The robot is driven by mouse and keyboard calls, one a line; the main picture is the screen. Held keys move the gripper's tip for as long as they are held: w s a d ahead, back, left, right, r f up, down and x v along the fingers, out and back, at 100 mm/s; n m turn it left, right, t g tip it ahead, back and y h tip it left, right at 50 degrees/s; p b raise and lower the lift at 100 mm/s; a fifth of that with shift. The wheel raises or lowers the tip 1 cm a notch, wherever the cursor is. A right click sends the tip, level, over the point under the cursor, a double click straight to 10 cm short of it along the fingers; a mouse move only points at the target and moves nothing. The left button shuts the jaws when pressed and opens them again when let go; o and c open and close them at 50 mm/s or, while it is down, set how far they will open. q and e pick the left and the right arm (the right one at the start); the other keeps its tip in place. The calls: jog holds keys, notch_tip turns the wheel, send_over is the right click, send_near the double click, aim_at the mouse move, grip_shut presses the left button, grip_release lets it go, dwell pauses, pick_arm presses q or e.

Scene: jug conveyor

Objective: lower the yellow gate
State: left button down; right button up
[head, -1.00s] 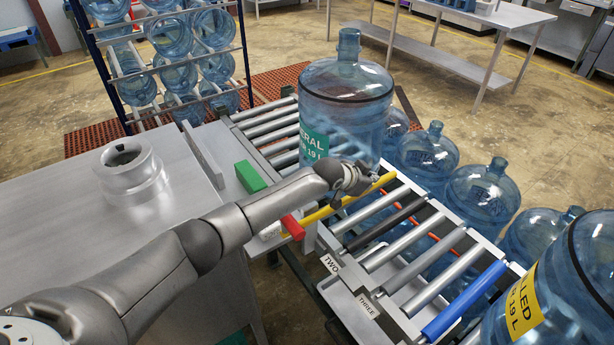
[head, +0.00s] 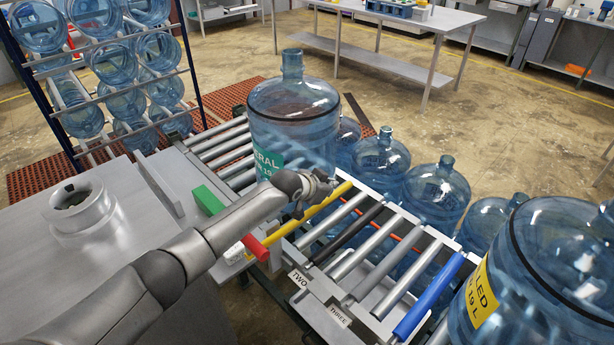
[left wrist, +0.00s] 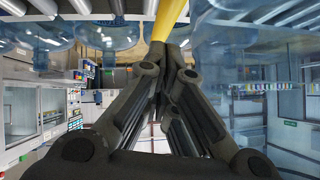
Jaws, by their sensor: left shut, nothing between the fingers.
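The yellow gate (head: 325,203) is a bar with a red end (head: 255,247), slanting across the roller conveyor just in front of a large blue jug (head: 293,105). My left gripper (head: 318,188) is at the bar's upper edge, beside the jug's lower part, and hides some of the bar. In the left wrist view the yellow gate (left wrist: 168,18) runs just beyond the tips of my left gripper (left wrist: 170,55). The fingers are together with nothing between them. I cannot tell whether they touch the bar. My right gripper is not in view.
Rollers (head: 345,262) with a blue end roller (head: 428,298) lie right of the gate. A green block (head: 207,200) sits left of it. A filled jug (head: 540,270) stands at right, with several jugs behind the conveyor. A steel table (head: 100,260) is at left.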

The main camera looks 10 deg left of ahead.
pick_arm(q)
jog(key=shift+w+d+r+b+v, duration=0.45)
jog(key=shift+r+b+v, duration=0.3)
jog(key=shift+v, duration=4.7)
jog(key=s+f+n+g, duration=0.1)
jog(key=s+f, duration=0.4)
jog(key=s, duration=0.4)
jog(key=s+f+n+g, duration=0.1)
jog(key=s+f, duration=0.5)
jog(key=s, duration=0.3)
jog(key=s+a+f+n+g+y, duration=0.2)
jog(key=s+a, duration=0.4)
jog(key=s, duration=0.6)
jog(key=s+a+f+n+g+y, duration=0.25)
jog(key=s+a, duration=0.45)
jog(key=s, duration=0.5)
notch_tip(320, 180, down, 28)
jog(key=s+b, duration=0.1)
jog(key=b, duration=0.1)
jog(key=s+a+f+g+b, duration=0.1)
jog(key=s+a+f, duration=0.1)
jog(key=s+f, duration=1.4)
jog(key=shift+s+a+f+g, duration=0.25)
jog(key=shift+s+f+g, duration=0.15)
jog(key=shift+f, duration=0.1)
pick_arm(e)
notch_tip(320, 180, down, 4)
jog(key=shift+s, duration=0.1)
pick_arm(q)
jog(key=shift+m, duration=0.25)
